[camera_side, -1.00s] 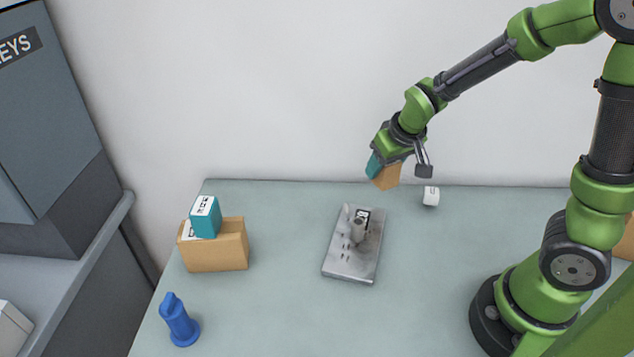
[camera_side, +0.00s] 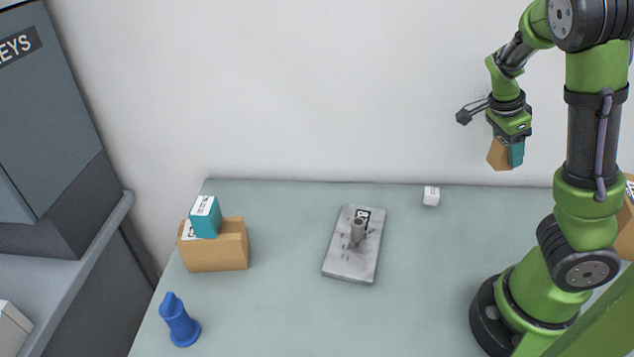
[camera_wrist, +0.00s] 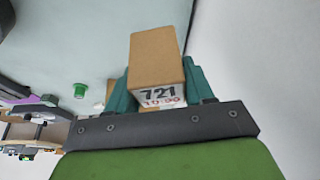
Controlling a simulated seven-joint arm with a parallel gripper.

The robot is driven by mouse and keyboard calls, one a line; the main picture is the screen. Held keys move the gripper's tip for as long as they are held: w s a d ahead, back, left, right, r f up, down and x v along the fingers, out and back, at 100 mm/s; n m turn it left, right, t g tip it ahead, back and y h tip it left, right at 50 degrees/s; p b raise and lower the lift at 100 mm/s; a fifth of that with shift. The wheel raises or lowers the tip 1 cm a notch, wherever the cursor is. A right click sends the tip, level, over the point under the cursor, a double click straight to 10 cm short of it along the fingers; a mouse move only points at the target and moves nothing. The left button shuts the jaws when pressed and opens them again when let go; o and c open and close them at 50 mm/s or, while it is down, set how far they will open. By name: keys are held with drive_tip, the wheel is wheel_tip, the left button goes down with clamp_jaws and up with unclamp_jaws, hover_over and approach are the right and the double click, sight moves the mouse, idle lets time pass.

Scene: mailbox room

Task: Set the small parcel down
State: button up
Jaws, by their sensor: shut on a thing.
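The small parcel (camera_wrist: 157,58) is a brown box with a white label reading "721" and a red line under it. In the wrist view it sits between the two teal fingers of my gripper (camera_wrist: 160,85), which is shut on it. In the side view my gripper (camera_side: 509,152) holds the parcel (camera_side: 497,155) in the air at the right, in front of the white wall and above the back of the table (camera_side: 280,310). One teal finger shows beside the parcel.
At the left a teal box (camera_side: 205,217) sits on a larger brown box (camera_side: 217,252), with a blue stamp-like object (camera_side: 178,322) in front. A grey metal plate (camera_side: 347,267) with a post lies mid-table. A small white block (camera_side: 431,196) is near the back edge. Another brown box (camera_side: 627,240) shows partly at right.

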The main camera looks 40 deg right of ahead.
drive_tip(key=f, duration=0.4)
drive_tip(key=s+f+m, duration=0.1)
drive_tip(key=f, duration=0.3)
drive_tip(key=s+d+f+m, duration=0.1)
drive_tip(key=f, duration=0.3)
drive_tip(key=shift+g, duration=0.3)
drive_tip(key=shift+f, duration=0.1)
drive_tip(key=o, duration=1.1)
